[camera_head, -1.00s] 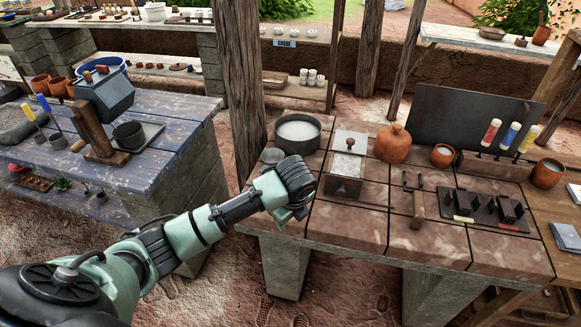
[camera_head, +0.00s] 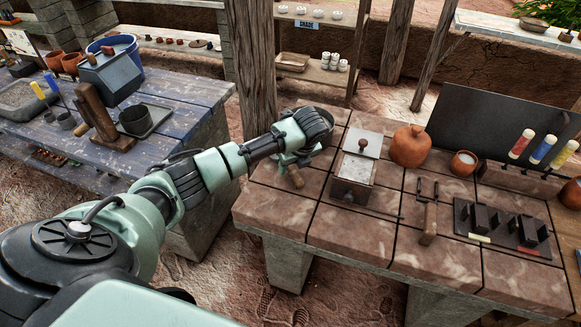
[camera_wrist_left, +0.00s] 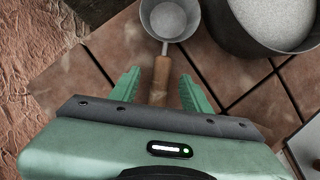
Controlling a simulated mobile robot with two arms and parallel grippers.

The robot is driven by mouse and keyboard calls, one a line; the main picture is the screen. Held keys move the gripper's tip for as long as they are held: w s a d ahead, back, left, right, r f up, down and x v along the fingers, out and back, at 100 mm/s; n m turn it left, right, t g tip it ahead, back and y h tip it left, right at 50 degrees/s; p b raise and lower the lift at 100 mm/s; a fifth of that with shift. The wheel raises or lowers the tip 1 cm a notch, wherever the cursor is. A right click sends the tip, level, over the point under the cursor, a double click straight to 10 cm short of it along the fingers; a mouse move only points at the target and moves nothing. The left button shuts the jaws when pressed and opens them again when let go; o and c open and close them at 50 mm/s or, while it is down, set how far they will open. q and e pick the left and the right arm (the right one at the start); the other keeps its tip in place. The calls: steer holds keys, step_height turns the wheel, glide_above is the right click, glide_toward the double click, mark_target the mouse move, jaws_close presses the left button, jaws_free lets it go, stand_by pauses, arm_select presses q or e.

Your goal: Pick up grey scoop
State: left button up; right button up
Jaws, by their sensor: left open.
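The grey scoop (camera_wrist_left: 168,20) has a round bowl with pale material inside and a wooden handle; it lies on the tiled table top in the left wrist view. In the left wrist view the two green fingers of my left gripper (camera_wrist_left: 158,92) are apart, one on each side of the handle. The handle's near end lies between them, and the fingers look open. My right gripper is not in view.
A dark pot of white powder (camera_wrist_left: 275,20) stands right of the scoop.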

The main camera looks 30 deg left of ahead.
arm_select(q)
steer(key=shift+w+a+f, duration=0.15)
steer(key=shift+a+f, duration=0.05)
steer(key=shift+f, duration=0.5)
steer(key=shift+w+a+f, duration=0.1)
steer(key=shift+f, duration=0.2)
steer(key=c, duration=1)
jaws_close()
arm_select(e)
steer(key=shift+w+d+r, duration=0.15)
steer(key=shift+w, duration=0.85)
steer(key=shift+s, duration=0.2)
